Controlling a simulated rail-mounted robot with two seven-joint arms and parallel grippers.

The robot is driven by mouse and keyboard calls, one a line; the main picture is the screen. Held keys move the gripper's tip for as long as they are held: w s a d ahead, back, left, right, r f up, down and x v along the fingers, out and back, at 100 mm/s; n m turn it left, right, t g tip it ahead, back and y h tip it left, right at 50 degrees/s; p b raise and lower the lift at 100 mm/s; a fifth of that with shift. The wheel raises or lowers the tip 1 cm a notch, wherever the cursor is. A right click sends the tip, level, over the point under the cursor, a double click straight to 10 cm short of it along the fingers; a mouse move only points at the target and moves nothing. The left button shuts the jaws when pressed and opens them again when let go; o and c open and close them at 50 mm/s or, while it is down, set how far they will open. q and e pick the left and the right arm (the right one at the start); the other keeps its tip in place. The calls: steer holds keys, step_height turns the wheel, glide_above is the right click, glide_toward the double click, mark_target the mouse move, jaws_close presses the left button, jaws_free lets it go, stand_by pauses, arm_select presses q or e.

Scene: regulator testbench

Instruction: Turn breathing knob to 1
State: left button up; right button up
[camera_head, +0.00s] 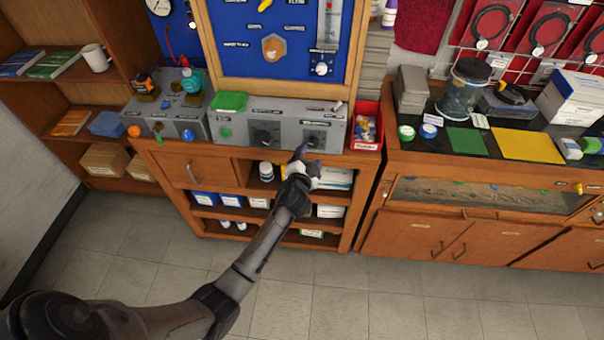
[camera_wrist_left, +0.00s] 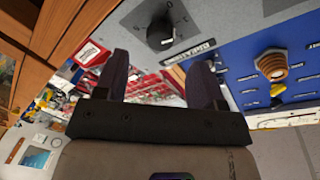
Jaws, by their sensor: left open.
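The grey control box (camera_head: 240,128) on the wooden bench has two black dial knobs on its front: a left knob (camera_head: 265,138) and a right knob (camera_head: 313,141). Their labels are too small to read, so I cannot tell which is the breathing knob. My left gripper (camera_head: 304,158) is in front of and just below the right knob. In the left wrist view, my left gripper (camera_wrist_left: 160,75) is open with nothing between its fingers. A black knob (camera_wrist_left: 160,33) on a grey panel sits beyond the fingertips, apart from them. My right gripper is not in view.
A green case (camera_head: 229,102) lies on the box. A red bin (camera_head: 366,126) stands at its right, and another grey unit (camera_head: 170,110) with coloured knobs at its left. A blue tool board (camera_head: 275,45) rises behind. The floor (camera_head: 330,290) in front is clear.

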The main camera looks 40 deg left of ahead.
arm_select(q)
steer(key=v, duration=0.8)
steer(key=shift+s, duration=0.15)
steer(key=shift+d, duration=0.1)
step_height(320, 180, down, 3)
steer(key=s+a+n+g, duration=0.2)
steer(key=s+n+g, duration=0.1)
steer(key=g, duration=0.1)
steer(key=s+d+g+h, duration=0.4)
steer(key=s+d+h, duration=0.3)
steer(key=s+d, duration=0.75)
steer(key=s+d+f+g, duration=0.1)
steer(key=s+f+g, duration=0.35)
steer(key=s, duration=0.95)
step_height(320, 180, up, 17)
steer(key=p, duration=1.7)
steer(key=shift+s+f+m+t+h+p, duration=0.2)
steer(key=shift+s+m+t+h+p, duration=0.1)
steer(key=shift+m+t+h, duration=0.1)
